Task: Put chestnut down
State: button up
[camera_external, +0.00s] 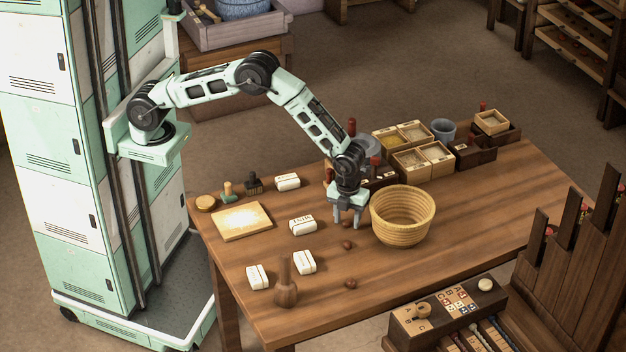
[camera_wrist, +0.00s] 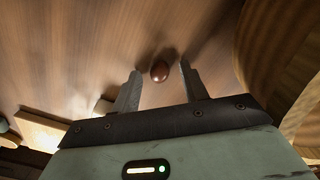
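My gripper (camera_external: 346,222) points down over the table, just left of the woven basket. In the wrist view its two fingers (camera_wrist: 160,69) stand apart, with a brown chestnut (camera_wrist: 160,71) between the fingertips. A gap shows on each side of the chestnut, and it appears to rest on the table. In the external view that chestnut (camera_external: 347,223) is small and dark between the fingers. A second chestnut (camera_external: 347,245) lies on the table just in front, and a third chestnut (camera_external: 351,283) lies nearer the front edge.
The woven basket (camera_external: 402,231) stands close to the right of my gripper. White labelled blocks (camera_external: 302,227) and a wooden bottle-shaped piece (camera_external: 285,292) lie to the left and front. Wooden boxes (camera_external: 411,166) stand behind. The table's right side (camera_external: 500,205) is clear.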

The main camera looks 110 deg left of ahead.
notch_tip(320, 180, up, 18)
jog(key=a+b, duration=0.1)
jog(key=shift+s+f, duration=0.25)
jog(key=shift+s, duration=0.15)
jog(key=s+a+r+n+y, duration=0.1)
jog(key=s+a+r+n, duration=0.1)
jog(key=s+a+n, duration=0.55)
jog(key=s+a+r+n+y, duration=0.15)
jog(key=s+a+n, duration=0.25)
jog(key=s+a, duration=0.5)
jog(key=s+a+n+h, duration=0.1)
jog(key=s+n, duration=0.6)
jog(key=s, duration=0.7)
jog(key=shift+a+r, duration=0.2)
jog(key=shift+a, duration=0.25)
jog(key=shift+o, duration=0.4)
jog(key=s+d+f+n, duration=0.2)
jog(key=s+n, duration=0.6)
jog(key=s, duration=0.5)
jog(key=shift+f+h, duration=0.2)
jog(key=shift+h, duration=0.25)
jog(key=shift+w+d, duration=0.1)
